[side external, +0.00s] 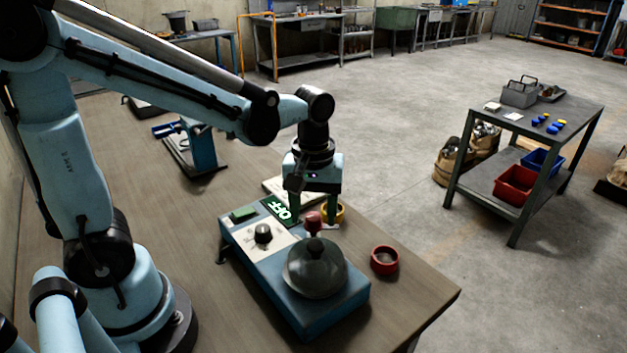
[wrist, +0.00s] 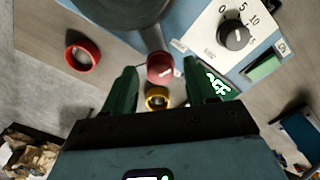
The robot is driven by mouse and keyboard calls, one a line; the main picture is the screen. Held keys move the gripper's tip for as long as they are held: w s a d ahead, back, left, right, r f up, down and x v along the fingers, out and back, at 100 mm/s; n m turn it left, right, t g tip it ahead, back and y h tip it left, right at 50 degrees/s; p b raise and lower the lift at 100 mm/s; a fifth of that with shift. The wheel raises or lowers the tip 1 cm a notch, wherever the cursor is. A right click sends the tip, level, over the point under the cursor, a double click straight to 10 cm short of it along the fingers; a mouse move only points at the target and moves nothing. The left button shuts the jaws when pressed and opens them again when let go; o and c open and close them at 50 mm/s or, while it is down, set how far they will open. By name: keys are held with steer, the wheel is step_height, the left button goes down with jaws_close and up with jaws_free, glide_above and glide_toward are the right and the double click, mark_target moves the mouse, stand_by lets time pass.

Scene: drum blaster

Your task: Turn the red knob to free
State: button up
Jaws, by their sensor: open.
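The red knob (side external: 313,221) sits on the blue machine (side external: 312,317), beside the glass dome. In the wrist view the red knob (wrist: 160,68) has a pale pointer mark and lies between my fingertips, slightly beyond them. My gripper (side external: 319,215) is above the machine, pointing down, with its green fingers apart and one on each side of the knob. In the wrist view my gripper (wrist: 160,75) shows a gap between each finger and the knob. I cannot read the label by the knob. A sign reading OFF (side external: 280,209) stands at the machine's far edge.
The clear dome (side external: 314,272) with a black top stands close to the knob. A black dial (side external: 263,233) and a green switch (wrist: 264,66) are on the panel. A yellow ring (side external: 333,211) and a red ring (side external: 384,260) lie on the bench.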

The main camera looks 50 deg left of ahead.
step_height(320, 180, up, 12)
stand_by(0.6)
steer(key=m+t, duration=0.7)
steer(key=m, duration=0.2)
glide_above(310, 216)
steer(key=s+a, duration=0.1)
steer(key=s, duration=0.2)
step_height(310, 216, down, 7)
steer(key=shift+w+a+f, duration=0.15)
steer(key=shift+w+a, duration=0.05)
steer(key=shift+w, duration=0.05)
